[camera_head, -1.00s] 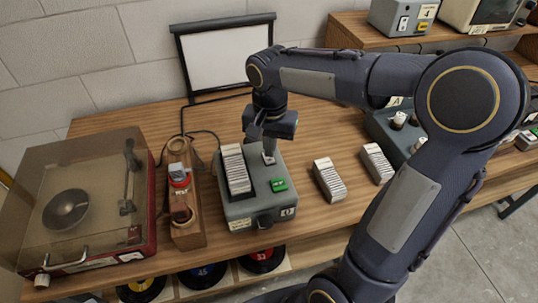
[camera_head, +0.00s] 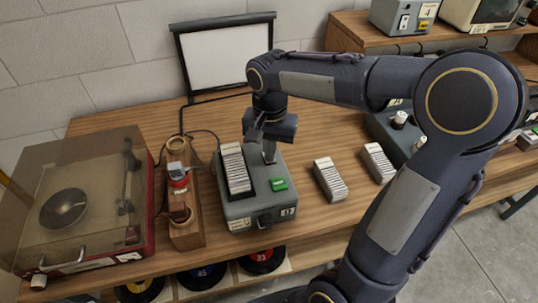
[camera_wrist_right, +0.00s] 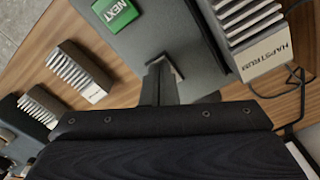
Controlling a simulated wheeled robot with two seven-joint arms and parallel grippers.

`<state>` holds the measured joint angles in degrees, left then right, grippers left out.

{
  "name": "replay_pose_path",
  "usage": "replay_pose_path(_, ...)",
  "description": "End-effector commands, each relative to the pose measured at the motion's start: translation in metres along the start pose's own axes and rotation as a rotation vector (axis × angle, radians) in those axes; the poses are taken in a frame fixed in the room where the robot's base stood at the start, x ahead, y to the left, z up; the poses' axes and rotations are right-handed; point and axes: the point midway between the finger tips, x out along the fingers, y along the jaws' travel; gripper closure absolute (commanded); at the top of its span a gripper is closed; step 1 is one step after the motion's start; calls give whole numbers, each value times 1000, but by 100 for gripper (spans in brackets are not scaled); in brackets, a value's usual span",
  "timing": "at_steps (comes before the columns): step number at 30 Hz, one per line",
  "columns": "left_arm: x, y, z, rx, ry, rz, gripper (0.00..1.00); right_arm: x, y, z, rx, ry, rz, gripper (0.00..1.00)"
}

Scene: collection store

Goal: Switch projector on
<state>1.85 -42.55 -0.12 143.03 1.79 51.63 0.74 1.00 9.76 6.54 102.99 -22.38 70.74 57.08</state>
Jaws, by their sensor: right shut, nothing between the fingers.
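The projector (camera_head: 240,213) is a grey box on the wooden table. It carries a white slide tray (camera_head: 236,171) and a green button (camera_head: 278,184), which reads NEXT in the right wrist view (camera_wrist_right: 116,13). My right gripper (camera_head: 269,158) points down at the projector's top, behind the green button and right of the tray. In the right wrist view its closed, empty fingers (camera_wrist_right: 160,80) reach a small pale-edged square fitting (camera_wrist_right: 177,66) on the grey top. The fingertips partly hide this fitting, and I cannot tell whether they touch it. My left gripper is out of view.
A blank white screen (camera_head: 225,55) stands behind the projector. A wooden holder (camera_head: 187,232) and a record player (camera_head: 80,205) stand to its left. Two loose slide trays (camera_head: 329,179) (camera_head: 378,162) lie to its right. A grey device with knobs (camera_head: 385,130) is partly behind my arm.

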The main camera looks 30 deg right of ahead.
Motion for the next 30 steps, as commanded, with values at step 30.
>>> replay_pose_path(30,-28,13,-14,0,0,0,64,-38,0,0,0,0,0,100)
